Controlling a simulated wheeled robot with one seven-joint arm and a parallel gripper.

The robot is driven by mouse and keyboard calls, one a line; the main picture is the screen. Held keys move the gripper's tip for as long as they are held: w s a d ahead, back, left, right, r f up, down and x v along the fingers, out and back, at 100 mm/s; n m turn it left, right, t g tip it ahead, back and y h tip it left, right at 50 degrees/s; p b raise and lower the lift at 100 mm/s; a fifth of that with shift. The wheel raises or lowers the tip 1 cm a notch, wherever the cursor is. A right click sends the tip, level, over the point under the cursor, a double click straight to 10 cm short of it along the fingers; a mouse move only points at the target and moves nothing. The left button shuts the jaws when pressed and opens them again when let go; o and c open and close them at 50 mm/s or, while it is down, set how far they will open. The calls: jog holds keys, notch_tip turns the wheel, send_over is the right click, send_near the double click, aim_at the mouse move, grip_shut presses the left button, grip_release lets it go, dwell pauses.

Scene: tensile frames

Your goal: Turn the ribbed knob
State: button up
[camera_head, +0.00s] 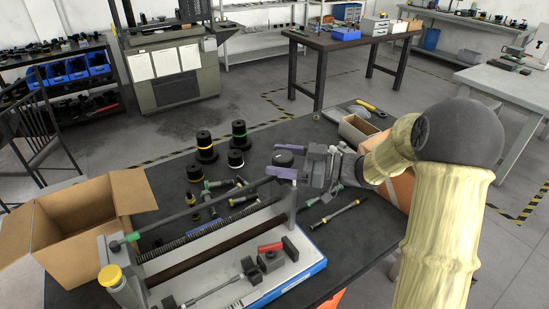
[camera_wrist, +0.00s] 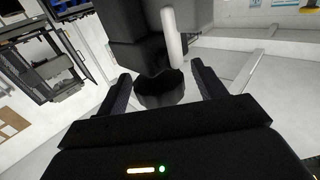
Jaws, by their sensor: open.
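A dark round knob (camera_wrist: 162,90) lies between the two finger tips in the wrist view, apart from both as far as I can see. Its ribs are hard to make out in the shade. In the head view a black round part (camera_head: 284,158), likely the same knob, shows between my purple fingertips. In the wrist view my gripper (camera_wrist: 163,84) has one finger on each side of the knob. A dark block with a pale rod (camera_wrist: 173,38) is behind the knob.
The tensile frame (camera_head: 215,262), with long screws and a blue-edged base, fills the front of the dark table. An open cardboard box (camera_head: 85,222) is at left. Black spools (camera_head: 205,147) and loose rods (camera_head: 338,214) lie around. A small bin (camera_head: 357,130) stands behind my arm.

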jog(key=shift+w+a, duration=0.15)
jog(key=shift+a, duration=0.7)
jog(key=c, duration=0.9)
jog(key=shift+a, duration=0.1)
jog(key=shift+c, duration=0.2)
